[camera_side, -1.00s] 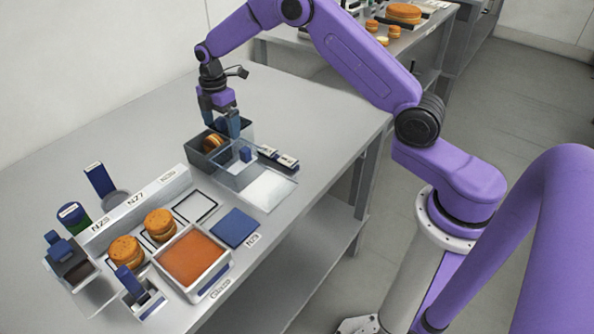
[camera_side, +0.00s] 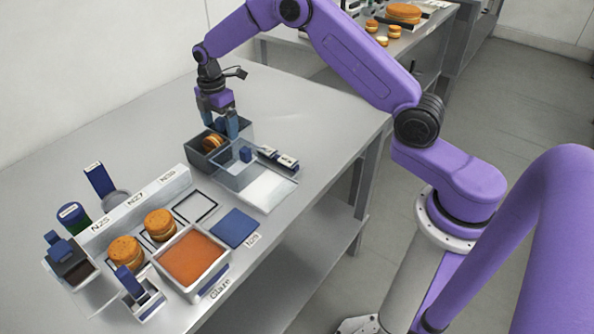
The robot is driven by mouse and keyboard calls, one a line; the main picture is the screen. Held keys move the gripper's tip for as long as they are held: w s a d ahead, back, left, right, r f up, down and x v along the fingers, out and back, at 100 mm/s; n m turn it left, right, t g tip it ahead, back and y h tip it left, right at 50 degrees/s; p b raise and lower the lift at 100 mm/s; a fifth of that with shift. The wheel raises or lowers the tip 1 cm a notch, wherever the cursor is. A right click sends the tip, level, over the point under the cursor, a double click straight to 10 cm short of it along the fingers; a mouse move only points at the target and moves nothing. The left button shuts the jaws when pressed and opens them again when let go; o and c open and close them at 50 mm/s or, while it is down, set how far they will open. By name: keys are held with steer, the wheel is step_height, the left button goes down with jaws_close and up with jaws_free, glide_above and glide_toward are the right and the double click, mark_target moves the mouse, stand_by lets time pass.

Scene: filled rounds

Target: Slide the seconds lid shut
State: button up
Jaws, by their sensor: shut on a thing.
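The seconds box is a dark grey open box (camera_side: 198,158) at the middle of the table. A clear sliding lid (camera_side: 228,174) with a blue knob (camera_side: 245,154) lies on its near right side, and the box's left part is uncovered. A filled round (camera_side: 211,143), brown with a pale middle, shows in the uncovered part. My gripper (camera_side: 220,132) points down over the box, with its blue fingers on either side of the round and shut on it. The fingertips are partly hidden by the box and round. The lid's knob is apart from the fingers.
A white panel (camera_side: 268,190) and two dark labelled blocks (camera_side: 278,158) lie right of the box. A glaze tray (camera_side: 222,265), a blue pad (camera_side: 235,228) and two more rounds (camera_side: 125,252) stand in front. The back left of the table is clear.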

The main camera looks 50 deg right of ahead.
steer(key=shift+a+r, duration=0.15)
steer(key=shift+a, duration=6.5)
steer(key=c, duration=0.4)
steer(key=shift+a, duration=0.15)
jaws_close()
steer(key=shift+a, duration=1.85)
steer(key=shift+a, duration=0.1)
steer(key=shift+a, duration=4.2)
